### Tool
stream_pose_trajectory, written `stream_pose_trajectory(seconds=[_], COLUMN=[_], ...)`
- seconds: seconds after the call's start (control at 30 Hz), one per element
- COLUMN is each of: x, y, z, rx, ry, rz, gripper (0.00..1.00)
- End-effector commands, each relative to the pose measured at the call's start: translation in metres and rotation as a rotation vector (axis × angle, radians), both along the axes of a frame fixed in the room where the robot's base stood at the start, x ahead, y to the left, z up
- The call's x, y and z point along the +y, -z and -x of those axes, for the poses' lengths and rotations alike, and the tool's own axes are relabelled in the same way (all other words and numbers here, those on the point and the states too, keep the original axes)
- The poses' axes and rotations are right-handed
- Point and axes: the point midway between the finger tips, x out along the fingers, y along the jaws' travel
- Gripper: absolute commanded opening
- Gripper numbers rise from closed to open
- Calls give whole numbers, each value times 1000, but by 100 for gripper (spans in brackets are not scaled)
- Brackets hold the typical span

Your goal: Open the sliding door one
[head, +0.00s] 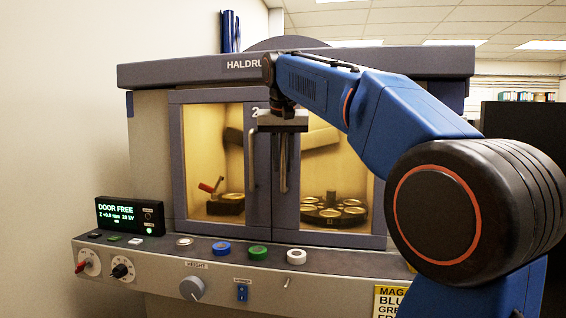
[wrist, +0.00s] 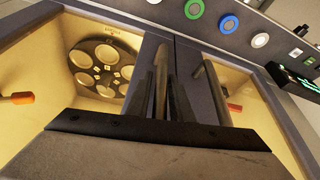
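Two glazed doors close the cabinet front: the left door (head: 177,160) and the right door (head: 378,200). Both look closed, meeting at the middle. A "2" (head: 255,113) shows above the left door's handle (head: 252,160); my gripper and arm may hide other marks. My gripper (head: 282,155) is at the right door's vertical bar handle (head: 283,182). In the wrist view my two dark fingers (wrist: 165,95) flank this handle (wrist: 164,70). Whether they press on it, I cannot tell. The left handle (wrist: 212,90) stands free beside them in the wrist view.
A display (head: 130,215) reads "DOOR FREE". Coloured buttons and knobs line the ledge (head: 330,262) below the doors. Inside are a round carousel (head: 335,212) and a small stage with a red-tipped lever (head: 222,200). My arm covers part of the right door.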

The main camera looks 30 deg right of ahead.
Motion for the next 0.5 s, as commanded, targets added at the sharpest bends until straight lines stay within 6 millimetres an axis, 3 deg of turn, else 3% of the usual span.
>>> stream_pose_trajectory(seconds=[0.13,0.2,0.23,0.5], x=[0,0,0,-2], y=[0,0,0,0], z=[0,0,0,2], rx=[0,0,0,0], ry=[0,0,0,0], rz=[0,0,0,0], gripper=[20,3,0,0])
